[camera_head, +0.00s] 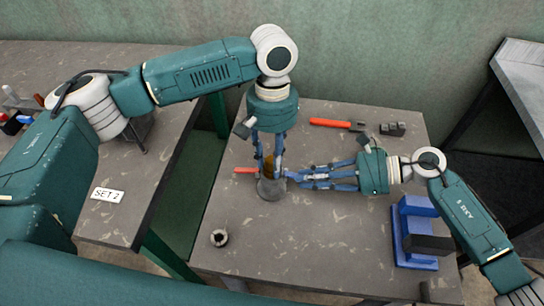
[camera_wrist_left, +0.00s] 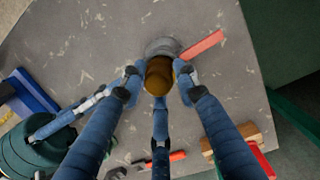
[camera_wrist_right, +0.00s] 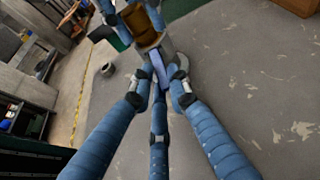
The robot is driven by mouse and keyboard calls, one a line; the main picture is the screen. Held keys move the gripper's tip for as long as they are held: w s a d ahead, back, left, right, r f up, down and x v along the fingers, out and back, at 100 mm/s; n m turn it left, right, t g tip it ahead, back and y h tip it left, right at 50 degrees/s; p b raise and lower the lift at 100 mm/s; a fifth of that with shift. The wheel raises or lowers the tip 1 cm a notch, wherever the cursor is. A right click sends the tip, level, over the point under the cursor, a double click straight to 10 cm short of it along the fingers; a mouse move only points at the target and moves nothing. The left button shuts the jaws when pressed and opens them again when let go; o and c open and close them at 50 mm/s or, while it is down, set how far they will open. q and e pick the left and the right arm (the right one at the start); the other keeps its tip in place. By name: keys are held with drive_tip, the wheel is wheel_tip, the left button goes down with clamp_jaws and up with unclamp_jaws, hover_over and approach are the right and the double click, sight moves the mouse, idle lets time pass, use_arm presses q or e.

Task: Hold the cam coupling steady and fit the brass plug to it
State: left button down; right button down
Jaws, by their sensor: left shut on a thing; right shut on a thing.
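The cam coupling (camera_head: 271,188) is a grey round piece low over the worktable, with a red lever (camera_head: 246,170) pointing left; it also shows in the left wrist view (camera_wrist_left: 160,46). The brass plug (camera_wrist_left: 158,78) is a brown-gold cylinder right at the coupling's mouth. My left gripper (camera_head: 269,167) comes from above and is shut on the plug. My right gripper (camera_head: 288,175) comes from the right and is shut on the coupling, with a pale blue part (camera_wrist_right: 160,70) between its fingers. Fingers hide the joint, so I cannot tell how deep the plug sits.
A small ring-shaped part (camera_head: 219,238) lies at the table's front left. A red-handled tool (camera_head: 335,123) and dark blocks (camera_head: 392,129) lie at the back. A blue vise-like fixture (camera_head: 415,210) stands at the right. The front middle of the table is clear.

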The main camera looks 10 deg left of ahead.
use_arm(q)
drive_tip(key=shift+f, duration=0.3)
idle(0.4)
drive_tip(key=c, duration=1.2)
unclamp_jaws()
wheel_tip(320, 180, up, 12)
drive_tip(key=w, duration=0.1)
drive_tip(key=shift+w, duration=0.35)
drive_tip(key=shift+a, duration=0.1)
use_arm(e)
drive_tip(key=c, duration=1.6)
unclamp_jaws()
